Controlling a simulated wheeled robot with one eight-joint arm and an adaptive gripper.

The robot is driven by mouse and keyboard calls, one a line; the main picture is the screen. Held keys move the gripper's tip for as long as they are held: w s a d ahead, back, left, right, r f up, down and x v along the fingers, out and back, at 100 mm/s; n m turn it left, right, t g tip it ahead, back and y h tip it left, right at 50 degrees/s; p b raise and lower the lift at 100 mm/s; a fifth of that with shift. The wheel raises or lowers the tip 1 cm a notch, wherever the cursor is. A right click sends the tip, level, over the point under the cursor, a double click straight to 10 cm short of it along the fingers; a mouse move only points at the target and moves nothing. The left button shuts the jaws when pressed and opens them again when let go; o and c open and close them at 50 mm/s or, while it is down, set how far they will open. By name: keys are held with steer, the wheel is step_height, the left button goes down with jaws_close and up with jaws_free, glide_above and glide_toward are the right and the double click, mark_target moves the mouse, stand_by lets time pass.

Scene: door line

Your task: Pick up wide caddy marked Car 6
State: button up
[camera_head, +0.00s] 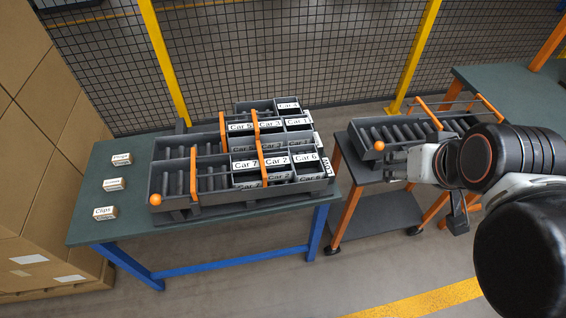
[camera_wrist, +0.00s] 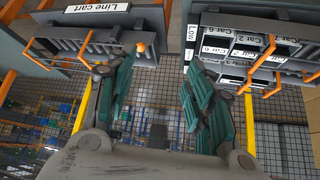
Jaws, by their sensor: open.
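Two labels reading Car 6 show at the right end of the front rack on the left bench. One caddy marked Car 6 (camera_head: 307,160) has its label on top, and another Car 6 label (camera_head: 312,178) is on the front below it. I cannot tell if they belong to one caddy or which is wide. Car 6 labels also show in the wrist view (camera_wrist: 213,50), to the right of my fingers. My gripper (camera_wrist: 158,64) is open with nothing between its fingers. In the head view my arm is over the line cart at right, apart from the caddies.
The green-topped bench (camera_head: 125,217) carries roller racks with caddies marked Car 7, Car 5, Car 3 and others. Small boxes (camera_head: 105,213) sit at its left. The line cart (camera_head: 355,160) stands right of a gap. A mesh fence (camera_head: 250,60) runs behind; cartons (camera_head: 25,160) stand left.

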steer(key=w+a, duration=0.1)
steer(key=a, duration=0.1)
steer(key=n+g+p, duration=0.4)
steer(key=n+g, duration=0.3)
steer(key=n, duration=1.4)
glide_above(305, 158)
steer(key=d, duration=0.1)
step_height(305, 158, down, 11)
step_height(305, 158, down, 9)
steer(key=b, duration=0.3)
steer(key=shift+r, duration=0.2)
steer(key=shift+a+f+b, duration=0.2)
steer(key=shift+f+b, duration=0.45)
steer(key=shift+f, duration=0.8)
steer(key=shift+a+f+b, duration=0.2)
steer(key=shift+f+b, duration=0.45)
steer(key=shift+f, duration=0.75)
steer(key=shift+r, duration=0.1)
